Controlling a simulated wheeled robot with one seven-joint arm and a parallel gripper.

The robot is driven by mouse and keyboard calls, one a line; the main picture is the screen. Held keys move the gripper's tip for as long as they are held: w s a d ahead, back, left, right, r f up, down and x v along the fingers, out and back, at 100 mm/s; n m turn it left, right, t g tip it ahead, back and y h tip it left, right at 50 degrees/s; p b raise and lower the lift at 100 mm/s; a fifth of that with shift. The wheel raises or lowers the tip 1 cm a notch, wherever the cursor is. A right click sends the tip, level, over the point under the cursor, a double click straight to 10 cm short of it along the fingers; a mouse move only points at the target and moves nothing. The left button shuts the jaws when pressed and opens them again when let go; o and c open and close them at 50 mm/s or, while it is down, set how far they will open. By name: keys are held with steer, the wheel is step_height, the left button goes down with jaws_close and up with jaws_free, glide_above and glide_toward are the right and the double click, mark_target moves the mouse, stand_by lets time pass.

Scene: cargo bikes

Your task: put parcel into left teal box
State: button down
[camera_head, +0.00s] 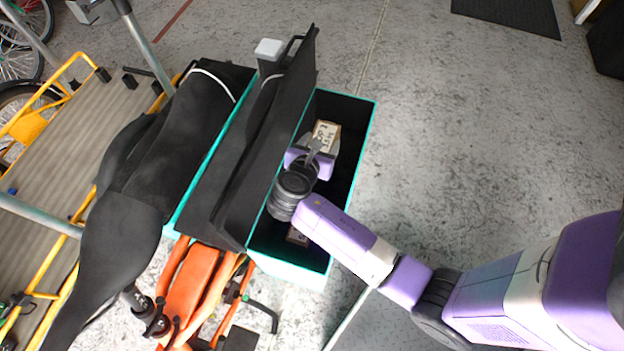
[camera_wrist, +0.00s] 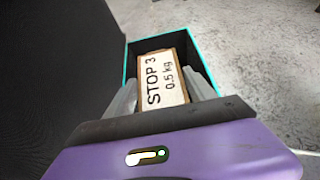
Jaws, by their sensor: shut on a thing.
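A small brown parcel (camera_head: 326,134) with a white label is held in my gripper (camera_head: 318,148). In the wrist view the parcel (camera_wrist: 165,78) reads "STOP 3 0.5 kg" and sits between both fingers, which are shut on it. An open box with a teal rim (camera_head: 371,118) and dark inside lies under my gripper and parcel; its rim also shows in the wrist view (camera_wrist: 128,60). The parcel is over or within the far part of this box; its height above the floor of the box cannot be told. Another teal-edged box (camera_head: 208,160) is to the left, its inside hidden by dark panels.
Another labelled parcel (camera_head: 297,236) lies in the near part of the open box, partly hidden by my arm. An upright black panel (camera_head: 285,130) stands along the box's left side. An orange bike frame (camera_head: 195,285) is below. Open grey floor lies to the right.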

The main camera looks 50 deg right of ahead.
step_height(320, 180, down, 19)
steer(key=b, duration=0.5)
steer(key=shift+b, duration=0.3)
steer(key=shift+f, duration=0.1)
steer(key=shift+c, duration=1.6)
jaws_free()
steer(key=shift+a+r, duration=0.2)
steer(key=p+v, duration=0.2)
steer(key=v, duration=0.9)
steer(key=shift+s+a+r, duration=0.15)
steer(key=shift+s+a, duration=0.05)
steer(key=shift+r+p, duration=0.1)
steer(key=shift+p, duration=0.2)
